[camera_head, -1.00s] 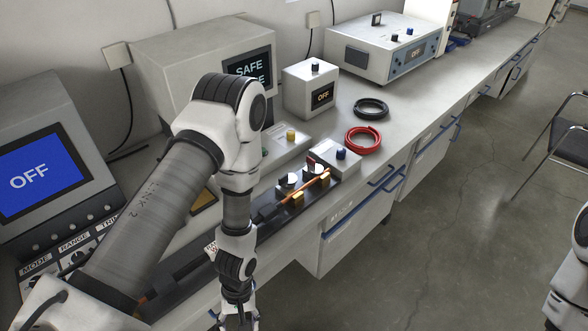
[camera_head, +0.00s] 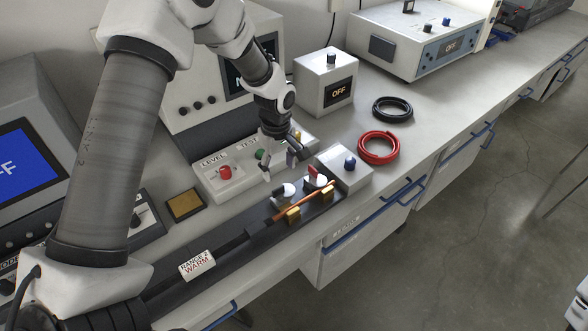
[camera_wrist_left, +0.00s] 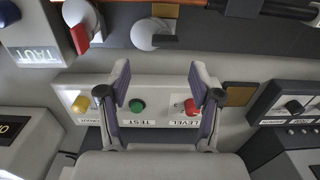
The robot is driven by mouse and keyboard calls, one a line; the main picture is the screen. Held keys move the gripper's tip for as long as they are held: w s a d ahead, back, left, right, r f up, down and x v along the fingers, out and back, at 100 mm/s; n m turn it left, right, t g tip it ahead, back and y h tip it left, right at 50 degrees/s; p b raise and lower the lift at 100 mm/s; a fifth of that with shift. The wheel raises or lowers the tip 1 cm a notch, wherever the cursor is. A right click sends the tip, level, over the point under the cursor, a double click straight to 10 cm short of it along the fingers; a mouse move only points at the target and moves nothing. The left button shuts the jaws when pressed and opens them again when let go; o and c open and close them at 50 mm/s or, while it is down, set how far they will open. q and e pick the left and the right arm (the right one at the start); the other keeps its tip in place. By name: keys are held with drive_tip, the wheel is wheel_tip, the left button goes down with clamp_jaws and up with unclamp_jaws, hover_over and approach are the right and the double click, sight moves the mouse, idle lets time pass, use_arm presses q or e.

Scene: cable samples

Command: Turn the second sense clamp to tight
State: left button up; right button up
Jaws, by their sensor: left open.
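Two round white clamps sit on the dark fixture (camera_head: 238,246). The one nearer my arm has a dark lever (camera_head: 284,190); the other has a red lever (camera_head: 314,178). In the left wrist view the dark-lever clamp (camera_wrist_left: 149,34) is just beyond my fingertips, and the red-lever clamp (camera_wrist_left: 80,17) is to its left. I cannot tell which is numbered second. An orange-brown rod (camera_head: 304,203) lies across brass blocks beside them. My left gripper (camera_head: 278,164) is open and empty, apart from both clamps, over the LEVEL/TEST panel; its spread fingers show in the wrist view (camera_wrist_left: 160,84).
The panel (camera_head: 215,185) with red and green buttons lies behind the fixture. A grey box with a blue knob (camera_head: 349,164) stands at the fixture's right end. Red (camera_head: 379,148) and black (camera_head: 392,109) cable coils lie farther right. An OFF box (camera_head: 326,82) stands behind.

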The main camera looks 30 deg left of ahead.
sight(278, 189)
use_arm(q)
drive_tip(key=shift+w+f, duration=0.15)
drive_tip(key=s+f, duration=0.1)
drive_tip(key=s+f+p, duration=0.1)
drive_tip(key=f, duration=0.1)
drive_tip(key=shift+d+f, duration=0.1)
drive_tip(key=shift+f, duration=0.1)
drive_tip(key=f, duration=0.3)
drive_tip(key=shift+w, duration=0.4)
drive_tip(key=shift+w+f, duration=0.15)
drive_tip(key=shift+f, duration=0.1)
drive_tip(key=shift+r, duration=0.15)
drive_tip(key=shift+s, duration=0.25)
drive_tip(key=c, duration=1.1)
use_arm(e)
drive_tip(key=shift+s+r, duration=0.45)
drive_tip(key=shift+r, duration=0.35)
